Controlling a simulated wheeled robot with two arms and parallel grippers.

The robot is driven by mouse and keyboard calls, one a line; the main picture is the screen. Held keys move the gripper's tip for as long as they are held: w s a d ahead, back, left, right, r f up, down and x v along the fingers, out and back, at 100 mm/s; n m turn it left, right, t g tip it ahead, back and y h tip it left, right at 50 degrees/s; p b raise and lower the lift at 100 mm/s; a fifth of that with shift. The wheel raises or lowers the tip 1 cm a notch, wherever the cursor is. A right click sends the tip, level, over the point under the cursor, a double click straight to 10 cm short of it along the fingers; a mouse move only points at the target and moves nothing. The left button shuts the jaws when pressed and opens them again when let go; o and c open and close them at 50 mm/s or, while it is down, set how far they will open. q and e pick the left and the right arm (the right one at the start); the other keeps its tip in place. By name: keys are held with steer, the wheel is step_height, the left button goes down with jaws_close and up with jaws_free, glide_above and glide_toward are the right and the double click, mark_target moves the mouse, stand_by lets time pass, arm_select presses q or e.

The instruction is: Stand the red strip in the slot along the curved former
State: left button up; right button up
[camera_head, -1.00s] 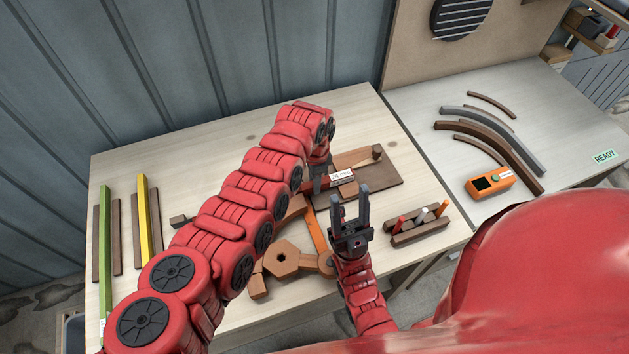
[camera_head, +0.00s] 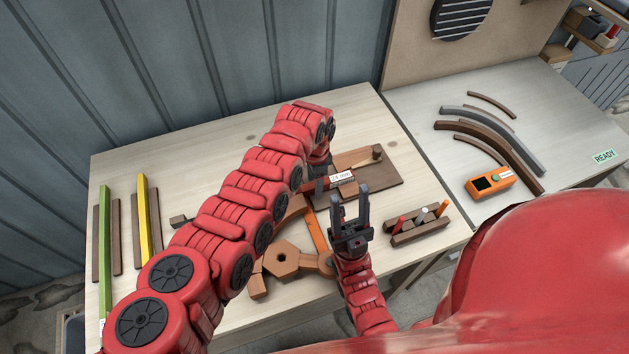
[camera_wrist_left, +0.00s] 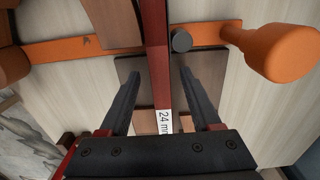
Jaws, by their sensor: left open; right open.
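The red strip (camera_wrist_left: 157,50) runs lengthwise between the open fingers of my left gripper (camera_wrist_left: 158,75) in the left wrist view, with a gap on each side. Its white "24 mm" label (camera_wrist_left: 163,121) lies between the fingers. In the head view the strip (camera_head: 320,184) shows partly beside my left wrist, its label facing up, and my left fingers are mostly hidden. A brown curved wooden piece (camera_head: 294,210), apparently the former, is partly behind my left arm. I cannot make out the slot. My right gripper (camera_head: 350,205) is open and empty, just in front of the strip.
A dark brown board (camera_head: 385,178) lies behind the strip. An orange bar (camera_head: 318,235) and a hexagonal wooden part (camera_head: 285,258) are close by. A peg rack (camera_head: 418,230) stands at right. Green (camera_head: 105,240) and yellow (camera_head: 145,215) strips lie at left.

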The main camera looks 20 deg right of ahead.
arm_select(q)
step_height(320, 180, up, 17)
steer(key=p, duration=0.8)
steer(key=shift+p, duration=0.3)
